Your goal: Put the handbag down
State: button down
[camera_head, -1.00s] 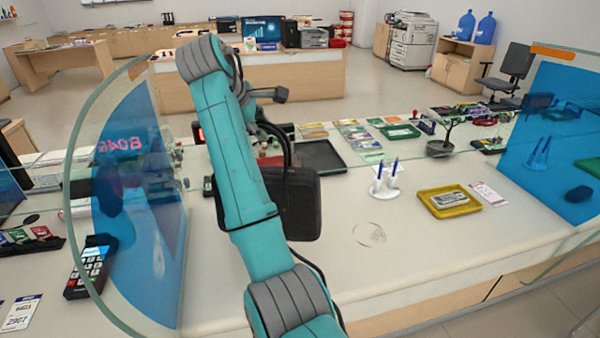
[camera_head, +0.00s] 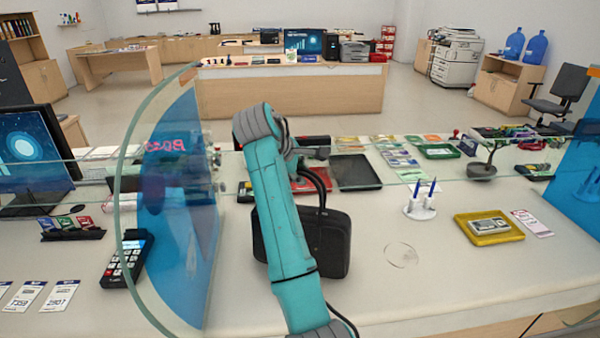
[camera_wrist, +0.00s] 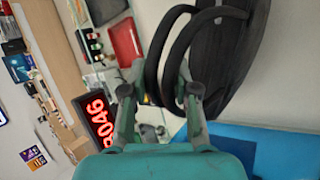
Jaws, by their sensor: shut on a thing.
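The black handbag (camera_head: 332,242) hangs upright over the white counter (camera_head: 430,285), partly hidden behind my teal arm in the head view. Its lower edge is at or just above the counter top; I cannot tell if it touches. In the wrist view its dark body (camera_wrist: 222,55) is at the upper right and its looped handles (camera_wrist: 155,62) run between my fingers. My gripper (camera_wrist: 158,82) is shut on the handles. In the head view the gripper is mostly hidden by my arm.
A curved glass screen (camera_head: 128,180) stands left of my arm, with a keypad (camera_head: 127,258) beside it. A white pen holder (camera_head: 419,208) and a yellow tray (camera_head: 488,228) are to the right. A dark tray (camera_head: 358,172) lies behind the bag. The counter right of the bag is mostly clear.

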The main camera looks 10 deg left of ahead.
jog(key=c, duration=0.9)
grip_release()
jog(key=shift+o, duration=0.2)
jog(key=v, duration=1.2)
jog(key=shift+w, duration=0.1)
